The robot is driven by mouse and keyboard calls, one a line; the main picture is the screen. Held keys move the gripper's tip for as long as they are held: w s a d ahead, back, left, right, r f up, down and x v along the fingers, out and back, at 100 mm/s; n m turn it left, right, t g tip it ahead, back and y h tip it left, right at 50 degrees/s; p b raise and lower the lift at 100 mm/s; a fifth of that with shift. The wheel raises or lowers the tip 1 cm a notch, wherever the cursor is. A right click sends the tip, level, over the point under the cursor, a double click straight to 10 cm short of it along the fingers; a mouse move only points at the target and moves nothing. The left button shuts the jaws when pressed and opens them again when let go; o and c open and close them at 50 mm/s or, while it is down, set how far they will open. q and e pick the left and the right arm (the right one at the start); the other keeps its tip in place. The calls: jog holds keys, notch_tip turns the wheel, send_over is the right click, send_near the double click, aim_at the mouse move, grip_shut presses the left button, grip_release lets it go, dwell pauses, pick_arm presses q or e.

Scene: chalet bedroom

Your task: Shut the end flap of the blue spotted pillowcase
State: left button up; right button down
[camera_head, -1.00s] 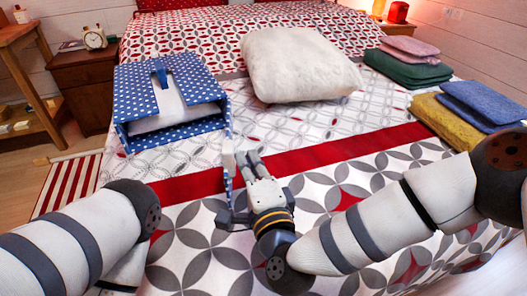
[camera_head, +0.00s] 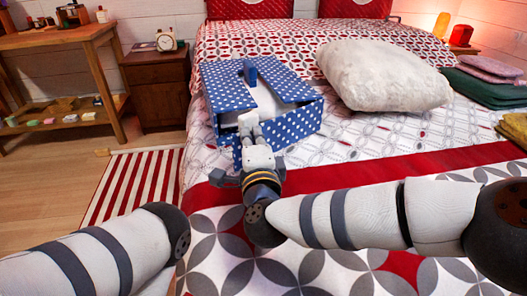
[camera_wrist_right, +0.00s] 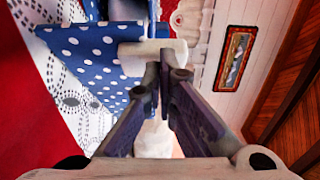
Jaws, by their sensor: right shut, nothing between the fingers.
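The blue spotted pillowcase (camera_head: 293,127) lies boxy on the bed, left of the white pillow, in the head view. White filling (camera_head: 268,103) shows between its top panels, and a small blue tab (camera_head: 250,68) stands at the far side. My right gripper (camera_head: 249,124) is shut and empty at the pillowcase's near left part, its fingers overlapping it in the picture. I cannot tell if they touch. A spotted piece beside the wrist may be the end flap, partly hidden. The right wrist view shows the spotted cloth (camera_wrist_right: 92,50) beside the closed fingers. My left gripper is out of view.
A white fluffy pillow (camera_head: 385,75) lies to the right of the pillowcase. Folded green cloth (camera_head: 485,88) is at the right edge. A nightstand (camera_head: 158,88) with a clock stands left of the bed, above a striped rug (camera_head: 135,185).

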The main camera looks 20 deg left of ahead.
jog(key=shift+w+a+b, duration=0.4)
jog(key=shift+a, duration=0.45)
jog(key=shift+w+a+b, duration=0.4)
jog(key=shift+a, duration=0.4)
